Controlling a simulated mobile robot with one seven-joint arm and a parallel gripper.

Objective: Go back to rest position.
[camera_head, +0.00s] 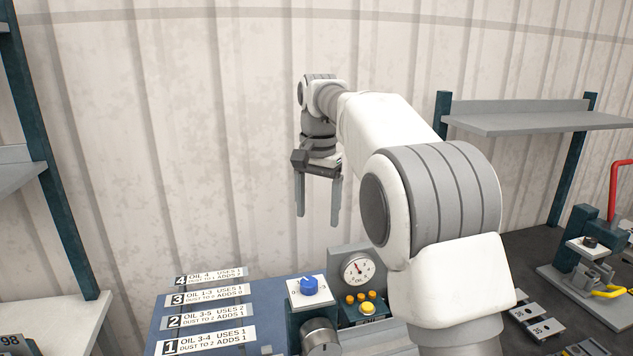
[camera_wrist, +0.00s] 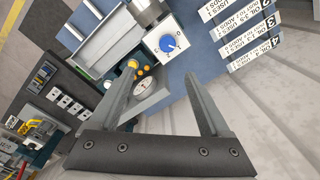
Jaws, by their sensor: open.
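My gripper (camera_head: 318,205) hangs with its fingers pointing down in the head view, above and behind the control panel, clear of it. Its two fingers are apart with nothing between them. In the wrist view the gripper (camera_wrist: 160,95) also shows both fingers spread and empty. My white and grey arm reaches in from the lower right of the head view and hides part of the panel.
Below are a blue knob (camera_head: 310,286), a round gauge (camera_head: 357,268), a yellow button (camera_head: 367,308) and numbered label strips (camera_head: 206,340). Shelves stand left (camera_head: 50,322) and right (camera_head: 540,120). A red-handled clamp (camera_head: 614,190) stands far right. The wall behind is bare.

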